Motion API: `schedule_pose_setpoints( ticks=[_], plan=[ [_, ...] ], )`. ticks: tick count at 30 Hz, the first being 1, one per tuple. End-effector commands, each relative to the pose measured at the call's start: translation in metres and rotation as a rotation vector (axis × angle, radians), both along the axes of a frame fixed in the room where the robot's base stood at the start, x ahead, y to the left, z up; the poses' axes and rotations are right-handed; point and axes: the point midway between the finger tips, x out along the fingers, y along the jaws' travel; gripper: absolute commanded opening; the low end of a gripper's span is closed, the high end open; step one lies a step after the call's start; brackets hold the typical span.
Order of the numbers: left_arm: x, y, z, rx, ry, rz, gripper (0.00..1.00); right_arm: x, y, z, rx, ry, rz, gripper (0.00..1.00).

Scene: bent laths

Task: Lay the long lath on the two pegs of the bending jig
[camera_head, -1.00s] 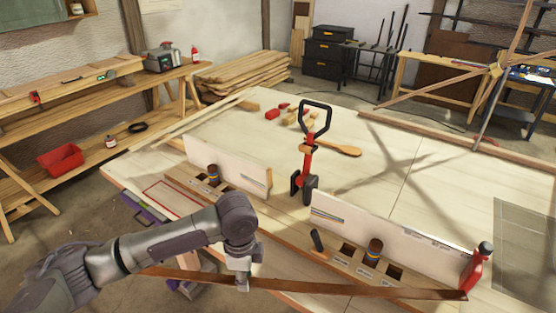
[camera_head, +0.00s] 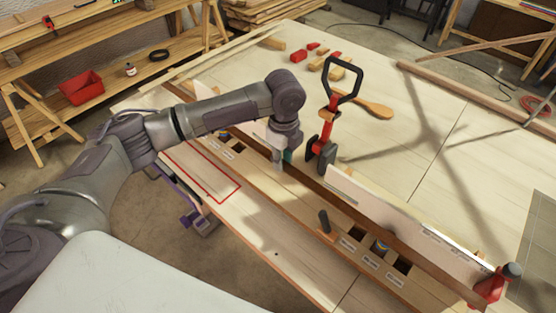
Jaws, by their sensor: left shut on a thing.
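The long brown lath (camera_head: 345,205) runs diagonally from upper left to lower right over the bending jig (camera_head: 300,212), in front of its white boards. My left gripper (camera_head: 281,160) is shut on the lath near its middle, just left of the black-handled red clamp. The right peg (camera_head: 380,246) shows its coloured bands below the lath; its top is covered by the lath. The left peg (camera_head: 222,134) shows only in part, beneath my arm and the lath. I cannot tell whether the lath touches the pegs. My right gripper is out of view.
The red clamp (camera_head: 326,140) with a black loop handle stands close to my left gripper. A red tool (camera_head: 491,286) stands at the lath's right end. A wooden paddle (camera_head: 372,107) and small blocks lie behind. The table's far right is mostly clear.

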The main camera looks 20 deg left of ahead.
Motion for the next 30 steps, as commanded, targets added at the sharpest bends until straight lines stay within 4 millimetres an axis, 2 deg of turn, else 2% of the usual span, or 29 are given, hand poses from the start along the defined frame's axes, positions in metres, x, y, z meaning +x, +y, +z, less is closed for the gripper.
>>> schedule_pose_setpoints(
  ticks=[5,12,15,17,24,29,30],
  plan=[
    [0.021,-0.008,0.001,0.0,-0.001,0.002,0.0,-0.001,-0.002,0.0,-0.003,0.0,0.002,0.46],
    [0.049,-0.018,0.0,0.0,-0.001,0.001,0.0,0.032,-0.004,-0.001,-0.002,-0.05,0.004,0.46],
    [0.059,-0.022,0.0,0.001,-0.001,0.002,0.0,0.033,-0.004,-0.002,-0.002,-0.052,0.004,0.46],
    [0.058,-0.021,-0.015,0.001,0.001,0.002,0.0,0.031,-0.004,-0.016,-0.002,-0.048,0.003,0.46],
    [0.057,-0.021,-0.044,0.001,0.0,0.001,0.0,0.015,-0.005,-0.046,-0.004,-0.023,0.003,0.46],
    [0.058,-0.021,-0.062,0.001,-0.001,0.001,0.0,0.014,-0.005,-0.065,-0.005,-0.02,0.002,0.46],
    [0.057,-0.021,-0.063,0.0,0.0,0.001,0.0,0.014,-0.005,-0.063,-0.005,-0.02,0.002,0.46]
  ],
)
